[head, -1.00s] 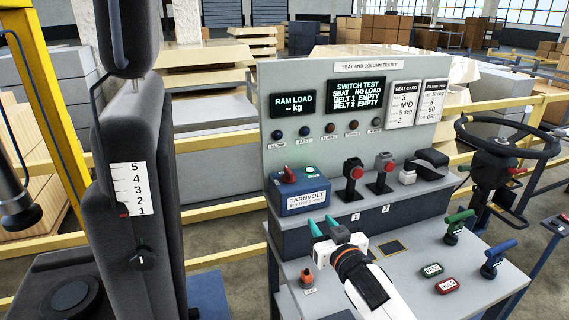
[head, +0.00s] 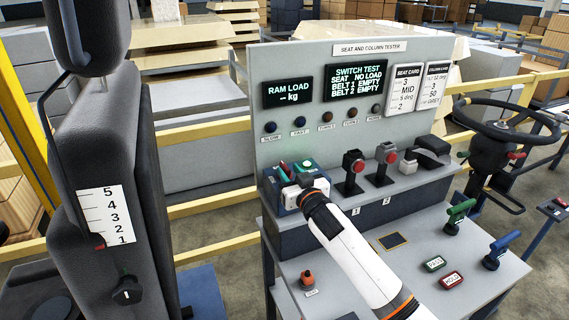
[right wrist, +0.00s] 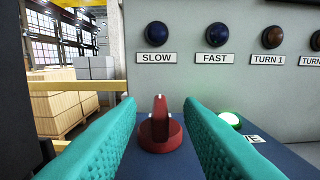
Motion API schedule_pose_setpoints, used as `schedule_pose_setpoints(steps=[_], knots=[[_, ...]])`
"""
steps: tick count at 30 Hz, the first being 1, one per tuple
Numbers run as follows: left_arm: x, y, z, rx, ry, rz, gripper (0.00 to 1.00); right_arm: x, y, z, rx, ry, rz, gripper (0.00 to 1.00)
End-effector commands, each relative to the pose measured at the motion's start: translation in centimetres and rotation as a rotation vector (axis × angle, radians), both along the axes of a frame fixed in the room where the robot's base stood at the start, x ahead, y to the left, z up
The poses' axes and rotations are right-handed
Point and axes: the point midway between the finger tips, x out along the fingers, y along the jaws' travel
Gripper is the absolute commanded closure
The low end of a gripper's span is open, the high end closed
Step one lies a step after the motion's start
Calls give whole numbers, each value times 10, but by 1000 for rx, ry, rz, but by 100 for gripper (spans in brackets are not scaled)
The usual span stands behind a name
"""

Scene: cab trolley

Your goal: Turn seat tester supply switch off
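The seat tester supply is a blue box (head: 270,193) on the tester's shelf, mostly hidden by my right arm in the head view. Its red rotary switch (right wrist: 160,130) shows in the right wrist view, its handle upright and pointing away from me. A green lamp (right wrist: 230,120) beside it is lit. My right gripper (right wrist: 160,115) is open, its teal fingers on either side of the red switch with gaps on both sides. In the head view the right gripper (head: 290,170) is over the box. My left gripper is not in view.
The tester panel (head: 300,140) stands close behind the box, with SLOW and FAST buttons (right wrist: 157,34). Two red-buttoned buckles (head: 353,165) stand to the right on the shelf. A dark seat (head: 105,180) is at left.

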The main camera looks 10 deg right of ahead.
Motion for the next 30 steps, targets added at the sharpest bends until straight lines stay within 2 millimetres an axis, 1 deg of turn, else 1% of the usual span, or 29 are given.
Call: schedule_pose_setpoints(steps=[1,3,6,9,13,20,26,27,30], knots=[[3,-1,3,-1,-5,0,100,9,2,2,1,0,0,66],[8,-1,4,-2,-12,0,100,18,4,1,0,0,0,66],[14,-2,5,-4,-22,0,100,29,6,1,0,0,0,66],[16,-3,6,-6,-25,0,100,35,7,1,0,-1,0,66],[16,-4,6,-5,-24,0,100,38,8,0,0,0,0,66],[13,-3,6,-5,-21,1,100,39,8,0,0,0,0,66],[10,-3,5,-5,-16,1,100,38,8,0,0,0,0,97],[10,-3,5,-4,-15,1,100,38,8,0,0,0,0,100],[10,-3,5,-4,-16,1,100,38,8,0,0,0,1,100]])
